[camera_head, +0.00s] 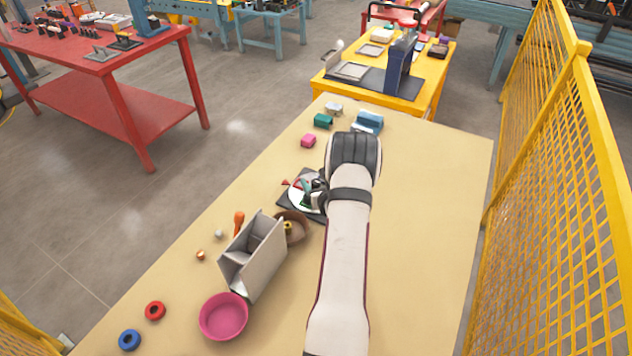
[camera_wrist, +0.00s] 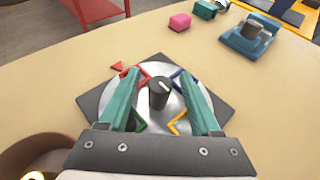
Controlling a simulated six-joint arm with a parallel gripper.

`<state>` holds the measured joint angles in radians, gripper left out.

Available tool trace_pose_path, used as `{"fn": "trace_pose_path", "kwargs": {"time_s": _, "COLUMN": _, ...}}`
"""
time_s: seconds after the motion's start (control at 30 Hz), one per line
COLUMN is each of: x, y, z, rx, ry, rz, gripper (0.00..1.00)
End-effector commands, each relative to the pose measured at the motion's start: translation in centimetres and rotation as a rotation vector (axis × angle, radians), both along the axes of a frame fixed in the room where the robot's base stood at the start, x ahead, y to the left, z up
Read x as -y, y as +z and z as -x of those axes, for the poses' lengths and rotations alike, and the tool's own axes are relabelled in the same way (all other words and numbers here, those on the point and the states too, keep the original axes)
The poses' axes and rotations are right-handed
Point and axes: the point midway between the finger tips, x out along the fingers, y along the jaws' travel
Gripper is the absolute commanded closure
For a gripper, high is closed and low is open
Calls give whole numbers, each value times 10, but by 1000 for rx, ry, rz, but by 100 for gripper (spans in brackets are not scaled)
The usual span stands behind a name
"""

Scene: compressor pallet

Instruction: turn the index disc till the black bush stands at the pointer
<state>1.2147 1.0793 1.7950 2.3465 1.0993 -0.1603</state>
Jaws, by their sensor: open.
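The pale index disc (camera_wrist: 152,122) lies on a dark square plate (camera_wrist: 90,102), with red, blue, green and yellow angled marks on it. It also shows in the head view (camera_head: 297,197), partly behind my gripper. A black upright cylinder (camera_wrist: 159,95) with a pale line on top stands at the disc's middle. A red triangular pointer (camera_wrist: 117,67) lies beyond the disc's upper left edge. I cannot make out a separate black bush; my fingers cover parts of the disc. My gripper (camera_wrist: 158,73) is open, its teal fingers on either side of the black cylinder, with gaps on both sides.
A brown bowl (camera_head: 294,222) and a grey upright box (camera_head: 252,262) stand close to the plate. A pink bowl (camera_head: 224,316) is nearer. Pink (camera_head: 308,141) and green (camera_head: 323,121) blocks and a blue fixture (camera_head: 369,121) are beyond. The table's right side is clear.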

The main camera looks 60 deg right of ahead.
Motion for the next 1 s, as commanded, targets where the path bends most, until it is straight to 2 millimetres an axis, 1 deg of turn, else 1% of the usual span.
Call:
{"fn": "trace_pose_path", "kwargs": {"time_s": 0.2, "x": 0, "y": 0, "z": 0, "rx": 0, "ry": 0, "rz": 0, "gripper": 36}}
{"fn": "trace_pose_path", "kwargs": {"time_s": 0.23, "x": 1, "y": 0, "z": 0, "rx": 0, "ry": 0, "rz": 0, "gripper": 37}}
{"fn": "trace_pose_path", "kwargs": {"time_s": 0.37, "x": 0, "y": 0, "z": 0, "rx": 0, "ry": 0, "rz": 0, "gripper": 61}}
{"fn": "trace_pose_path", "kwargs": {"time_s": 0.4, "x": 0, "y": 0, "z": 0, "rx": 0, "ry": 0, "rz": 0, "gripper": 68}}
{"fn": "trace_pose_path", "kwargs": {"time_s": 0.47, "x": 0, "y": 0, "z": 0, "rx": 0, "ry": 0, "rz": 0, "gripper": 79}}
{"fn": "trace_pose_path", "kwargs": {"time_s": 0.5, "x": 0, "y": 0, "z": 0, "rx": 0, "ry": 0, "rz": 0, "gripper": 86}}
{"fn": "trace_pose_path", "kwargs": {"time_s": 0.57, "x": 0, "y": 0, "z": 0, "rx": 0, "ry": 0, "rz": 0, "gripper": 97}}
{"fn": "trace_pose_path", "kwargs": {"time_s": 0.6, "x": 0, "y": 0, "z": 0, "rx": 0, "ry": 0, "rz": 0, "gripper": 100}}
{"fn": "trace_pose_path", "kwargs": {"time_s": 1.0, "x": 0, "y": 0, "z": 0, "rx": 0, "ry": 1, "rz": -1, "gripper": 100}}
